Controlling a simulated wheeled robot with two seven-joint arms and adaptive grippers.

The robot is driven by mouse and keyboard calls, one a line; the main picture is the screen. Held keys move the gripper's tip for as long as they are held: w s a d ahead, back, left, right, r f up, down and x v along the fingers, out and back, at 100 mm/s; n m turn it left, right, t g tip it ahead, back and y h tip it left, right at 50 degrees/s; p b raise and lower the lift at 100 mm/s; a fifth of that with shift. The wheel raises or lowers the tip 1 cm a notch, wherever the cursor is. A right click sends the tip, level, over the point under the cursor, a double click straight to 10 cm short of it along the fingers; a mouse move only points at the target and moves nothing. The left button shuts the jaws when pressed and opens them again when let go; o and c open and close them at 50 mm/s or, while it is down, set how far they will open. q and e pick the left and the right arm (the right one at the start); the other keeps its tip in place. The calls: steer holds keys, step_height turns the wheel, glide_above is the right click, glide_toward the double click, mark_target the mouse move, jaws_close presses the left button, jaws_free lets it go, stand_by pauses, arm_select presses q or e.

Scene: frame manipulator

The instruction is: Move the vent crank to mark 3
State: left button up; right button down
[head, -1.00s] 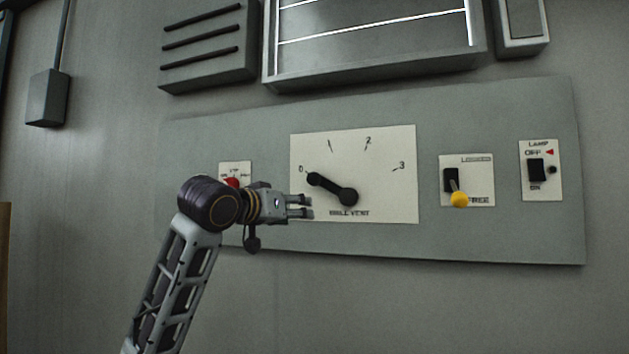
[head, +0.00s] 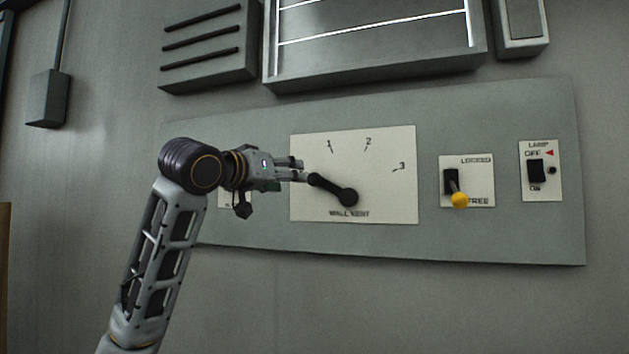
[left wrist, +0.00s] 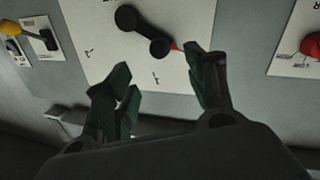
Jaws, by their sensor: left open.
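The black vent crank (head: 333,189) is mounted on the white WALL VENT plate (head: 390,200). Its arm points up and left from the pivot, toward the 0 end of the scale, whose mark my gripper hides. Mark 3 (head: 401,166) is at the plate's right. My left gripper (head: 300,170) is open just left of the crank's knob end. In the left wrist view, the crank (left wrist: 143,32) appears beyond the gap between my open fingers (left wrist: 162,78), with a red pointer tip by its knob. I see no contact. My right gripper is not in view.
A yellow-tipped lever (head: 459,199) points down at FREE on the LOCKED/FREE plate. A black lamp switch (head: 536,171) is farther right. A red knob (left wrist: 312,43) is at the wrist view's right edge. A framed window (head: 370,70) juts out above the panel.

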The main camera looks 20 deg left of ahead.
mark_target(310, 178)
arm_select(q)
steer(key=p+x, duration=0.4)
steer(key=x, duration=0.8)
steer(key=shift+r, duration=0.15)
steer(key=shift+x, duration=0.75)
jaws_close()
